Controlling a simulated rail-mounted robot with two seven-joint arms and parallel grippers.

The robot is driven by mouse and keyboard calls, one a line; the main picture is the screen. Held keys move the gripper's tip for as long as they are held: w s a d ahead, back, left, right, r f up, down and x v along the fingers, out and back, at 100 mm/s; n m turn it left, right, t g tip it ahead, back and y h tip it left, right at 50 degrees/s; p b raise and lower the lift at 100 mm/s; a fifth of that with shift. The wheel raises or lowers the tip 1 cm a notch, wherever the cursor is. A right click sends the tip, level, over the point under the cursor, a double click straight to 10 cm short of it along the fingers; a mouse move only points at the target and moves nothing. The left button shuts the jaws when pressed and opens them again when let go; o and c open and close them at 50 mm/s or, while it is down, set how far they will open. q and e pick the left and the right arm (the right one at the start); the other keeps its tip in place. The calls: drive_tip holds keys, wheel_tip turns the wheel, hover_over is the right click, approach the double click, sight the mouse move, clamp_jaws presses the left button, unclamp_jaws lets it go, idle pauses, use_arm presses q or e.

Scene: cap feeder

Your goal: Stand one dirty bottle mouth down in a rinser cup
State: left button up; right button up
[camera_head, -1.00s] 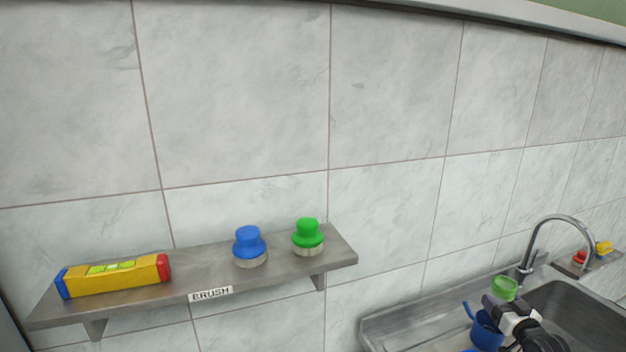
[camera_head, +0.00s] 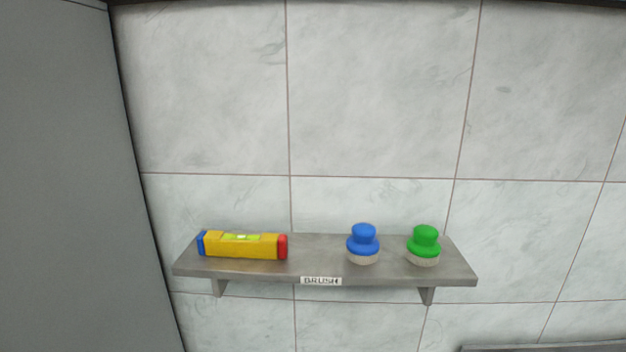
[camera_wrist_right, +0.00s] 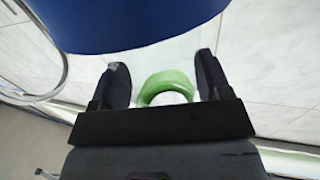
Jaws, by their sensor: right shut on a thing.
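My right gripper (camera_wrist_right: 160,82) shows only in the right wrist view. Its two dark fingers stand on either side of a green, curved, ring-like thing (camera_wrist_right: 168,80) and are shut on it. I cannot tell whether this is a bottle, as only a rounded part shows. A large blue rounded thing (camera_wrist_right: 135,25) fills the top of that view, close to the fingers. No dirty bottle or rinser cup can be made out in the head view. My left gripper is not in view.
In the head view a grey wall shelf (camera_head: 325,268) labelled BRUSH bears a yellow spirit level (camera_head: 240,246), a blue brush (camera_head: 363,243) and a green brush (camera_head: 425,245). A grey panel (camera_head: 70,180) stands at left. A grey edge (camera_head: 550,347) shows at lower right.

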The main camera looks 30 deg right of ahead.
drive_tip(key=o, duration=1)
